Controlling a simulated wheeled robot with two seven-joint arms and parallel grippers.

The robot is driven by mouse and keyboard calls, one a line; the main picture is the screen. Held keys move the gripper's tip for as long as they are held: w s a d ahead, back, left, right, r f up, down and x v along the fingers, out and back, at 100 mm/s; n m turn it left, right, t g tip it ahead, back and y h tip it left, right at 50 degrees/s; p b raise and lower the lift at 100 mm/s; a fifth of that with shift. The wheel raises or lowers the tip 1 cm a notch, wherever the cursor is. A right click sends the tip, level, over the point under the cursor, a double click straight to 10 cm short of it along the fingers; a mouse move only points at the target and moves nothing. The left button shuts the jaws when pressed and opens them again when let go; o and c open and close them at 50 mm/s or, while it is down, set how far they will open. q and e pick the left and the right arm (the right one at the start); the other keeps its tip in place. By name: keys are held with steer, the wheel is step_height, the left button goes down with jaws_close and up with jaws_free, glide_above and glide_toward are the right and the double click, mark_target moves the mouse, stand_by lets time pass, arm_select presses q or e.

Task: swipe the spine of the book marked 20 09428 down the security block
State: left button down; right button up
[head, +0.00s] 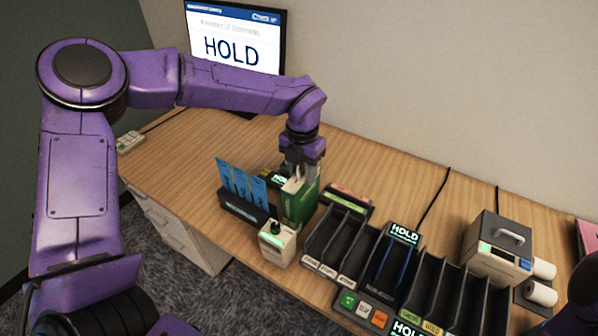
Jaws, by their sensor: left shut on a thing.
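My left gripper (300,172) reaches down over the desk and is shut on the upper end of a green book (300,206). The book is upright, with a pale top edge. Its marking is too small to read, so I cannot confirm 20 09428. A small cream block (278,244) with a dark top piece and a green-lit face stands just in front of the book. It may be the security block. I cannot tell whether book and block touch. My right gripper is not in view.
Blue cards (240,185) stand in a black holder left of the book. Black slotted bins (336,236) lie to the right, with a grey handled machine (498,247) beyond. A monitor (232,48) reads HOLD. The desk (185,150) is clear at the back left.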

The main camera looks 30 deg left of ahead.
arm_select(q)
steer(key=shift+w+r, duration=0.15)
steer(key=shift+r, duration=0.2)
step_height(320, 180, up, 11)
steer(key=p, duration=1)
steer(key=shift+r, duration=0.2)
